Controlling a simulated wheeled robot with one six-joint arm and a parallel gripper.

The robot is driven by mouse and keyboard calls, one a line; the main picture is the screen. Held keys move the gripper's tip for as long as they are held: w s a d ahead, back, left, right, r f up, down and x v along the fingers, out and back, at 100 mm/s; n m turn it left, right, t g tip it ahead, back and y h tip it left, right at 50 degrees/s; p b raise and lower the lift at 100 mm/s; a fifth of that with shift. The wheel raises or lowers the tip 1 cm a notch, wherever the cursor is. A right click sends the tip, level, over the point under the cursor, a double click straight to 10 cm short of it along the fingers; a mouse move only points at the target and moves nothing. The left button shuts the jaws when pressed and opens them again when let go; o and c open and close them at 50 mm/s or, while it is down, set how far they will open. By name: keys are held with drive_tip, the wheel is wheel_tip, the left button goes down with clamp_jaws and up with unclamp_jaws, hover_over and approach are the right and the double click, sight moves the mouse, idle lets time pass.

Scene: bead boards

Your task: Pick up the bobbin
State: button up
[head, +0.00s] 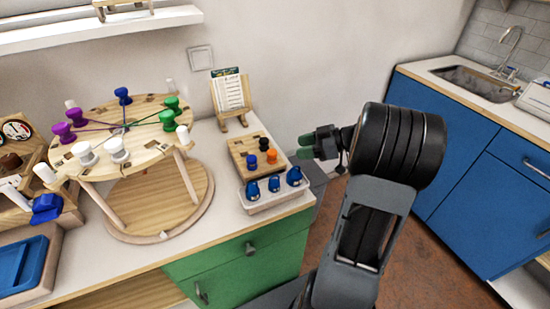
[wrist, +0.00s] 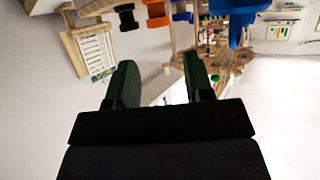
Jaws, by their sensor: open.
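Several spool-shaped bobbins are in the head view; I cannot tell which one is meant. A black bobbin (head: 264,144), an orange bobbin (head: 271,156) and a blue bobbin (head: 252,162) stand on a wooden peg board (head: 239,148). Purple (head: 75,116), blue (head: 122,96), green (head: 168,120) and white (head: 117,150) ones sit on the round raised board (head: 98,118). My gripper (head: 304,147) is open and empty, in the air right of the peg board. In the wrist view the black (wrist: 127,17) and orange (wrist: 157,14) bobbins show beyond the open fingers (wrist: 160,75).
A pale tray (head: 272,202) with blue knobbed pieces (head: 274,184) stands at the counter's front, before the peg board. A card on an easel (head: 230,92) stands behind it. The green drawer front (head: 248,262) is below. A blue cabinet (head: 460,150) with a sink is at right.

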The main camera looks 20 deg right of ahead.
sight(273, 152)
drive_tip(key=x, duration=0.5)
drive_tip(key=shift+a, duration=0.2)
drive_tip(key=shift+p+x, duration=0.55)
drive_tip(key=shift+x, duration=2.1)
drive_tip(key=shift+w+d+r, duration=0.1)
drive_tip(key=shift+w, duration=0.1)
drive_tip(key=shift+c, duration=0.4)
drive_tip(key=c, duration=0.6)
